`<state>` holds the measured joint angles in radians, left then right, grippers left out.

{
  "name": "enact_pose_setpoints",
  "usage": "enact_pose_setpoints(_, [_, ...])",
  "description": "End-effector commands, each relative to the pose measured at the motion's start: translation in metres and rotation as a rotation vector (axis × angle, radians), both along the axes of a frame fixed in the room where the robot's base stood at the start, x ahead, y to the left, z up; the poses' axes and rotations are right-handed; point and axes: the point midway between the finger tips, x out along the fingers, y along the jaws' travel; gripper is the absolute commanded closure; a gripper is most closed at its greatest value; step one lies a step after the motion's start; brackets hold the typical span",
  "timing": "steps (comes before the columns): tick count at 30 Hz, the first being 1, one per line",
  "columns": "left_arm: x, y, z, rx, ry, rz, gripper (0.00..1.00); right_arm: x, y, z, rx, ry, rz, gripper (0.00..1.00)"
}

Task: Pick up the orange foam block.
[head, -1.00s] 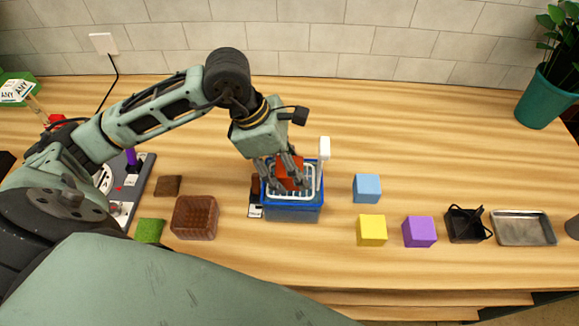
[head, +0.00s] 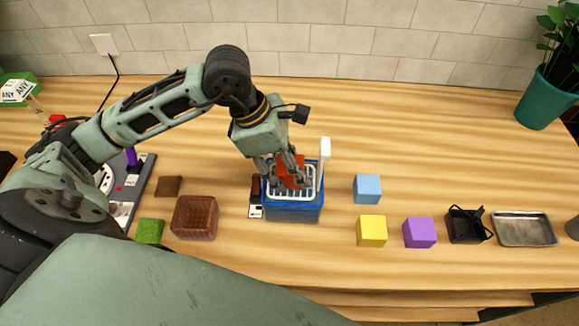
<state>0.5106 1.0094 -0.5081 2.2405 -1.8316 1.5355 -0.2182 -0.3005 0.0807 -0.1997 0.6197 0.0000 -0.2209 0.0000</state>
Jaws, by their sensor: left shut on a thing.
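The orange foam block (head: 292,168) is between the fingers of my left gripper (head: 288,183), over the white rack in the blue bin (head: 293,213). My left gripper points down and is shut on the block. The fingers hide part of the block, and I cannot tell whether its underside touches the rack. My right gripper is not in the head view.
Right of the bin stand a blue block (head: 367,189), a yellow block (head: 372,231), a purple block (head: 419,232), a black basket (head: 466,225) and a metal tray (head: 525,229). Left is a brown basket (head: 195,218).

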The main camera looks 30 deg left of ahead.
Motion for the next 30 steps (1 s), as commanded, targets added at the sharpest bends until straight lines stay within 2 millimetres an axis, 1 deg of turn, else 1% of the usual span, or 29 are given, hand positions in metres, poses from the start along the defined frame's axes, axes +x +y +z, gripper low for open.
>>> enact_pose_setpoints(5, [0.001, 0.000, 0.021, 0.001, -0.009, -0.001, 0.90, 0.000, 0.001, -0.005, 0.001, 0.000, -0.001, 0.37])
enact_pose_setpoints(8, [0.002, 0.000, 0.041, 0.000, -0.009, -0.001, 0.90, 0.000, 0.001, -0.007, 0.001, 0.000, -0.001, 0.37])
enact_pose_setpoints(12, [0.002, 0.000, 0.074, -0.001, -0.011, -0.002, 0.90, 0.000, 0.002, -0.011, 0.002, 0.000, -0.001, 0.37])
enact_pose_setpoints(18, [0.001, 0.000, 0.118, -0.001, -0.010, -0.002, 0.90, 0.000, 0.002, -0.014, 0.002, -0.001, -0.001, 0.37])
enact_pose_setpoints(21, [0.001, 0.000, 0.137, -0.001, -0.008, 0.000, 0.90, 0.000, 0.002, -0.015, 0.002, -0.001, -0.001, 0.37])
enact_pose_setpoints(25, [0.001, 0.000, 0.157, -0.001, -0.005, -0.002, 0.90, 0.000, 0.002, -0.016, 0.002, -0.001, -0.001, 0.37])
enact_pose_setpoints(30, [0.000, 0.000, 0.171, 0.000, -0.003, -0.001, 0.90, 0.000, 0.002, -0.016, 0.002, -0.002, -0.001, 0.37])
